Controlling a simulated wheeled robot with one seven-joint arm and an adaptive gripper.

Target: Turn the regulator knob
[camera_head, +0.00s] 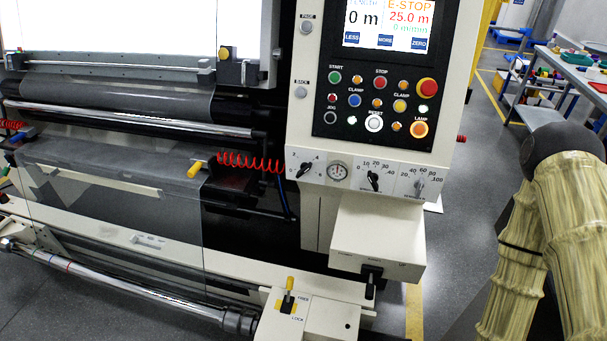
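The lower strip of the machine's control panel carries a row of rotary knobs. A black knob (305,168) is at the left, just beside a small round gauge (338,172). A black knob with a numbered scale (374,180) is in the middle, its scale running to about 40. Another small knob (419,186) with a scale to 100 is at the right. The labels are too small to tell which one is the regulator knob. My arm shows at the right in a pale yellow sleeve, apart from the panel. My gripper is not in view.
Above the knobs are coloured push buttons (380,98) and a lit screen (388,28). A cream box (378,240) with a black lever juts out below. Rollers and a bright backlit panel (110,25) fill the left.

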